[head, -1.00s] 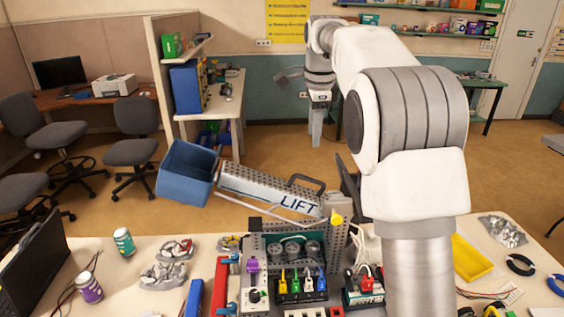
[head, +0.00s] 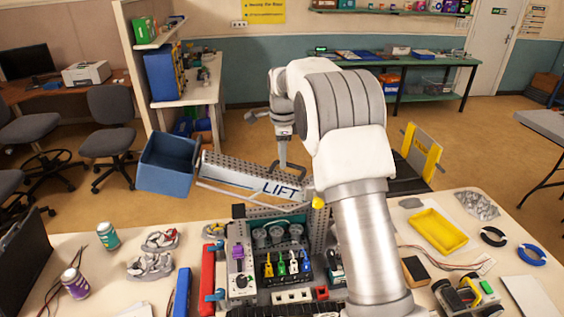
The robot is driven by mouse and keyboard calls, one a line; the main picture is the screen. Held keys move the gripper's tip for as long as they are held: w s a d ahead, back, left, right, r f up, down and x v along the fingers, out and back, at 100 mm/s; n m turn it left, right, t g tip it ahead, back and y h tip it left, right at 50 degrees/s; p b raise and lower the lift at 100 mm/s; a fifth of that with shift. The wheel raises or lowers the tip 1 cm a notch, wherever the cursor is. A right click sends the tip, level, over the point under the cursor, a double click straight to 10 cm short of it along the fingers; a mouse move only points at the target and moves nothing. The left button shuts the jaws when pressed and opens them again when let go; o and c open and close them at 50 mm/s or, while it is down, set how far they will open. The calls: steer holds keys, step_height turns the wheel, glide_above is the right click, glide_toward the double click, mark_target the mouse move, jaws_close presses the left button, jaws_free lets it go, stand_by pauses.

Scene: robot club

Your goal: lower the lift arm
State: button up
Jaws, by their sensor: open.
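The lift arm (head: 240,174) is a grey perforated beam marked LIFT, with a blue bin (head: 167,170) at its left end. It is raised above the table, tilted slightly up to the left, and meets a perforated upright by a yellow knob (head: 318,202). A dark handle sits on top near its right end, partly hidden. My gripper (head: 283,164) points down above that right end, close to the handle in the picture. It is open and seen small; I cannot tell whether it touches the handle. My arm hides part of the area right of the upright.
A control panel (head: 240,260) with a purple switch and a block of coloured levers (head: 288,264) stand below the lift. A yellow tray (head: 438,230), cans, a laptop and metal parts lie on the table. A green bench (head: 440,75) stands behind.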

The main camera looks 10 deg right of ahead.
mark_target(274, 174)
steer(key=shift+w+f, duration=0.2)
steer(key=shift+f, duration=0.75)
steer(key=shift+w+f, duration=0.15)
steer(key=shift+f, duration=0.75)
jaws_close()
